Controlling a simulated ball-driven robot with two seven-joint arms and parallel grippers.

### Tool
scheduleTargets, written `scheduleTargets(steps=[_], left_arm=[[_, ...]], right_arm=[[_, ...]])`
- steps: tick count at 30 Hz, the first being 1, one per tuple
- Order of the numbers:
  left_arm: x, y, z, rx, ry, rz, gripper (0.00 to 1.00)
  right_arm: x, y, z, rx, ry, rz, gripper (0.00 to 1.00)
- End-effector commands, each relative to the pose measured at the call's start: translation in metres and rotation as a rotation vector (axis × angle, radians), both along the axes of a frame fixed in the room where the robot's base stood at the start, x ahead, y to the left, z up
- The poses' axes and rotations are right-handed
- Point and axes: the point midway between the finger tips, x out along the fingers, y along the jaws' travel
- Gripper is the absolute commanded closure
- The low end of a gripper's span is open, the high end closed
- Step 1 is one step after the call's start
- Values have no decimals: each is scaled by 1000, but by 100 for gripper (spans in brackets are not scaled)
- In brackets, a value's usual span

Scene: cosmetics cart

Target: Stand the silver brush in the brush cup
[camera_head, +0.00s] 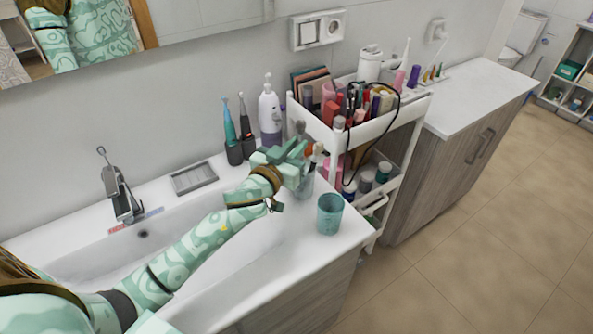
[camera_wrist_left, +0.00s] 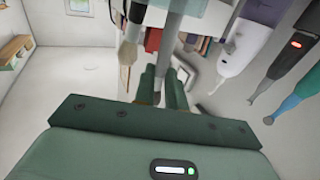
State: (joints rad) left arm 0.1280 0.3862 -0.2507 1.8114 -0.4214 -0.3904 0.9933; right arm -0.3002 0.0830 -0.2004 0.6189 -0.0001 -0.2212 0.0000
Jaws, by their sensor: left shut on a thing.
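My left gripper (camera_head: 305,152) is shut on the silver brush, whose grey handle (camera_wrist_left: 172,45) shows between the fingers in the left wrist view. The handle runs down towards a clear, pale cup (camera_head: 304,187) that stands on the counter under the gripper and looks like the brush cup. The cup's pale wall also shows at the top of the left wrist view (camera_wrist_left: 193,9). Another brush with cream bristles (camera_wrist_left: 125,55) stands beside the held one. The gripper hides much of the cup, and I cannot tell how deep the handle sits. My right gripper is not in view.
A teal tumbler (camera_head: 329,214) stands near the counter's front right edge. A white cart (camera_head: 385,130) full of cosmetics is just to the right. Electric toothbrushes (camera_head: 232,135) and a white bottle (camera_head: 269,112) stand behind the arm. The sink (camera_head: 150,250) lies to the left.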

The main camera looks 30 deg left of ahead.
Motion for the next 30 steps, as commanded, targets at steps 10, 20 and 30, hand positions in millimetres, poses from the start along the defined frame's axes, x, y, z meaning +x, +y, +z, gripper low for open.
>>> scheduleTargets(steps=[10, 20, 30], left_arm=[[0, 0, -49, 0, 3, 1, 100], [0, 0, -51, 0, -2, 0, 100], [0, 0, -54, 0, -1, 0, 78]], right_arm=[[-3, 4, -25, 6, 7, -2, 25], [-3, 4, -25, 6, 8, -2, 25], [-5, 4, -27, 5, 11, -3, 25]])
